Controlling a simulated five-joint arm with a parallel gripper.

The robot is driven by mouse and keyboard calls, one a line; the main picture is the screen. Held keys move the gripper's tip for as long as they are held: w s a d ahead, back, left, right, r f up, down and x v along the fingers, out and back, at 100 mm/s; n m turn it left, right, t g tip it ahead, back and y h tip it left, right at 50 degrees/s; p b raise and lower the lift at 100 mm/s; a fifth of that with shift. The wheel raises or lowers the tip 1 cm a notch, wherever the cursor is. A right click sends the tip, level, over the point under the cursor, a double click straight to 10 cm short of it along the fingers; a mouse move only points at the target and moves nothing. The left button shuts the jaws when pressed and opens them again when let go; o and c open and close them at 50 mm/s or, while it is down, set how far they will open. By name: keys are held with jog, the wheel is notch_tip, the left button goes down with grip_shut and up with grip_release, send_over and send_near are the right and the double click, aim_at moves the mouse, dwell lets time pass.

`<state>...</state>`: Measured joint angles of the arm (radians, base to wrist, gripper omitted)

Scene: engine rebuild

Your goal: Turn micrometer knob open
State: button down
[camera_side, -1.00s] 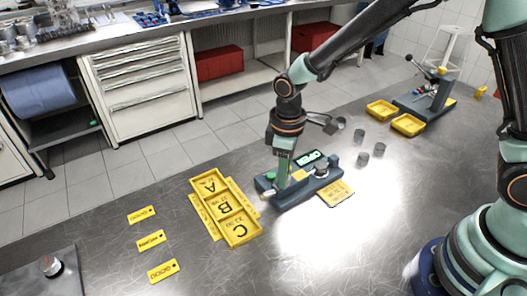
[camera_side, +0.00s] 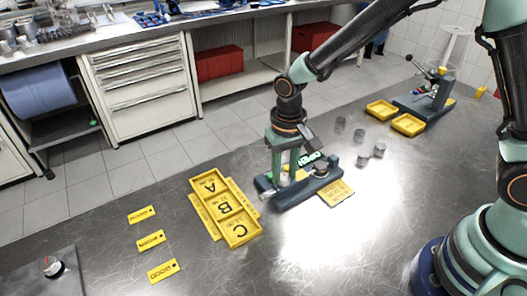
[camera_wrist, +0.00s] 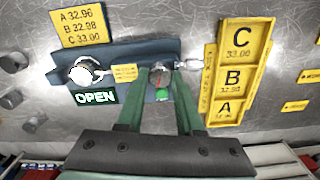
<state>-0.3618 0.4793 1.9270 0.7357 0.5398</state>
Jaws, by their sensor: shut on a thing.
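The micrometer (camera_side: 300,190) is a dark blue block on the steel bench, also in the wrist view (camera_wrist: 120,55). Its small grey knob (camera_wrist: 160,76) with a red mark sits between the fingers of my gripper (camera_wrist: 160,84). My gripper (camera_side: 285,182) points down over the left end of the block and is shut on the knob. In the side view the fingers mostly hide the knob. A bright round metal piece (camera_wrist: 84,71) sits at the other end of the block.
A yellow tray (camera_side: 237,240) marked A, B, C lies left of the micrometer. Yellow tags (camera_side: 151,240) lie farther left. A yellow card (camera_wrist: 82,25) lists sizes. Several grey cylinders (camera_side: 379,150) stand to the right, with yellow bins (camera_side: 408,125) behind.

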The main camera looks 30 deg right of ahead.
aim_at(285, 176)
jog(key=shift+r+m, duration=0.1)
jog(key=shift+m, duration=1)
jog(key=c, duration=0.5)
grip_release()
jog(key=shift+c, duration=0.2)
notch_tip(285, 176, up, 12)
